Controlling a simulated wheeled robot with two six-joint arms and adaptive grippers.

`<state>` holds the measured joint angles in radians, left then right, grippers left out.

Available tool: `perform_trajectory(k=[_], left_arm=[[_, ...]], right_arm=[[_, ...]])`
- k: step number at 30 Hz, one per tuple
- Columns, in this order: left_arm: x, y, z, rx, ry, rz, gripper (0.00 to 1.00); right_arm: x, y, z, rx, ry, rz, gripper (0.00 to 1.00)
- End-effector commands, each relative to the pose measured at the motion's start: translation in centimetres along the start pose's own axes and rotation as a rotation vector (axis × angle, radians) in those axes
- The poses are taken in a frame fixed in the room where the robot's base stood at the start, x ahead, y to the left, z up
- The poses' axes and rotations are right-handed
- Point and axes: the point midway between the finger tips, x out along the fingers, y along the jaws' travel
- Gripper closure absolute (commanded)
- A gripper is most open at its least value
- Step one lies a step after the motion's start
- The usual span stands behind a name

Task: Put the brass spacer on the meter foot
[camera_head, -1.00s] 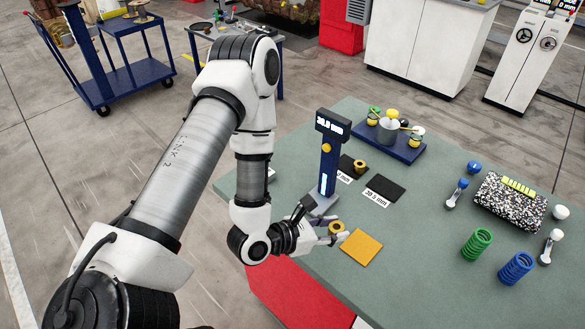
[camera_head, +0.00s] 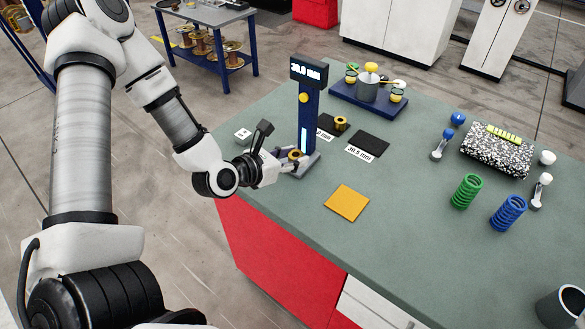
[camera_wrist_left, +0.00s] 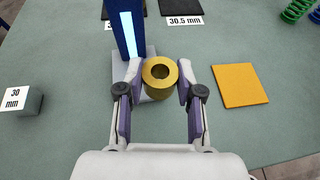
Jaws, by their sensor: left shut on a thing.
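The brass spacer (camera_head: 295,155) is a short ring with a hole through it. My left gripper (camera_head: 290,157) is shut on it, one finger on each side, and the ring stands upright in the left wrist view (camera_wrist_left: 160,78). The blue height meter (camera_head: 308,115) has a lit display and a yellow knob. Its grey meter foot (camera_head: 311,161) lies at the base of the column. The spacer is over or at the foot's front part; I cannot tell whether it touches. The fingers and spacer hide part of the foot. My right gripper is not in view.
A second brass ring (camera_head: 340,122) sits on a black pad behind the meter. Another black pad (camera_head: 371,143) with a 30.5 mm label lies to its right. An orange pad (camera_head: 347,202) lies in front. A grey block (camera_wrist_left: 29,100) stands left of the gripper.

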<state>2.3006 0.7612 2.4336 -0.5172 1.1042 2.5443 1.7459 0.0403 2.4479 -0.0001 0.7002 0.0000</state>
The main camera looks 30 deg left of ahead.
Motion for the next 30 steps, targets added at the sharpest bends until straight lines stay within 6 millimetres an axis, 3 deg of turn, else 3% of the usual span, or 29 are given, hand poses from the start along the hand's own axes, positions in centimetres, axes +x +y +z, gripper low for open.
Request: perform_trajectory(k=[1,9,15,27,28,30], left_arm=[[0.4,0.8,0.8,0.005,0.005,0.001,1.00],[3.0,3.4,1.1,0.007,0.008,-0.001,1.00],[4.1,3.2,-2.1,0.006,0.010,-0.003,1.00],[4.4,3.2,-2.8,0.004,0.006,-0.002,1.00],[4.3,3.2,-2.7,0.004,0.007,-0.002,0.57],[4.3,3.2,-2.6,0.004,0.007,-0.002,0.39]], right_arm=[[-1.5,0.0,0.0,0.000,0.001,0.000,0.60],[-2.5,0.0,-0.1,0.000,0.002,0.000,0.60],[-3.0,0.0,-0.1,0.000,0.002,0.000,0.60],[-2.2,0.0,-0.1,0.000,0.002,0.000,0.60],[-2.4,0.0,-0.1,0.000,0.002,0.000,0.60],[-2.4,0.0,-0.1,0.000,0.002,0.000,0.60]])
